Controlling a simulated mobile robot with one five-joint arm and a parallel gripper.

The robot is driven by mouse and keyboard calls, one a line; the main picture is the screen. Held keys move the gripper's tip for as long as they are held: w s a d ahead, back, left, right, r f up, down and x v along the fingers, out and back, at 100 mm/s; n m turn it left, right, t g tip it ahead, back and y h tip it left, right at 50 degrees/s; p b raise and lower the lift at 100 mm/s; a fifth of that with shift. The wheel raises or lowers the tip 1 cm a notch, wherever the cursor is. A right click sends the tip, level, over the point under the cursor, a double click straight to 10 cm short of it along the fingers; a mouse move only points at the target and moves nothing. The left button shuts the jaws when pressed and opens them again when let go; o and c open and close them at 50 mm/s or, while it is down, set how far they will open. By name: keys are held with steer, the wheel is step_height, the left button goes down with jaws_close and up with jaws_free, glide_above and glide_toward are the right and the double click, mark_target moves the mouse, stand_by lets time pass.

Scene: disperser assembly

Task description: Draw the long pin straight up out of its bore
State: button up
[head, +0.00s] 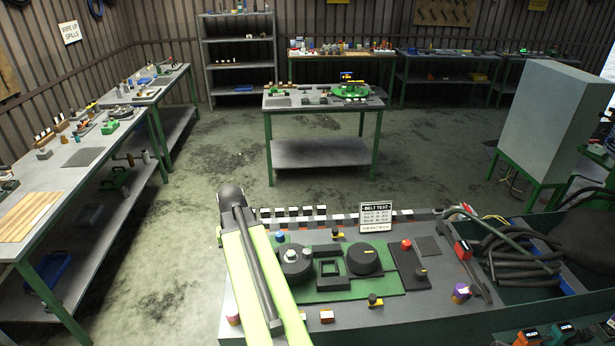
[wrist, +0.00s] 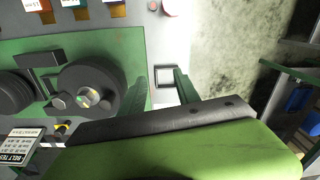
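My gripper (wrist: 160,82) shows in the wrist view as two dark green fingers standing apart with nothing between them. In the head view my arm hides the fingers. A black round pulley (head: 295,261) with silver parts on top sits on the green plate (head: 388,286); it also shows in the wrist view (wrist: 97,84), to the left of the fingers. A second black pulley (head: 363,259) stands to its right. I cannot tell which part is the long pin or see its bore.
A belt-test sign (head: 376,217) stands at the bench's back edge beside a row of dark and white blocks (head: 293,217). A bin of black hoses (head: 515,245) is at the right. Open floor lies behind the bench.

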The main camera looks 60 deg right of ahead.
steer(key=s+d+r+m+p, duration=0.3)
steer(key=s+d+r+p, duration=0.3)
steer(key=s+d+r, duration=0.35)
steer(key=m+p, duration=0.2)
steer(key=p, duration=0.1)
glide_toward(307, 253)
step_height(307, 253, down, 10)
steer(key=b, duration=1.7)
steer(key=shift+w+r, duration=0.15)
steer(key=shift+r, duration=0.2)
steer(key=shift+a, duration=0.1)
jaws_close()
steer(key=shift+r, duration=0.1)
step_height(307, 253, up, 10)
steer(key=p, duration=0.9)
steer(key=shift+p, duration=0.3)
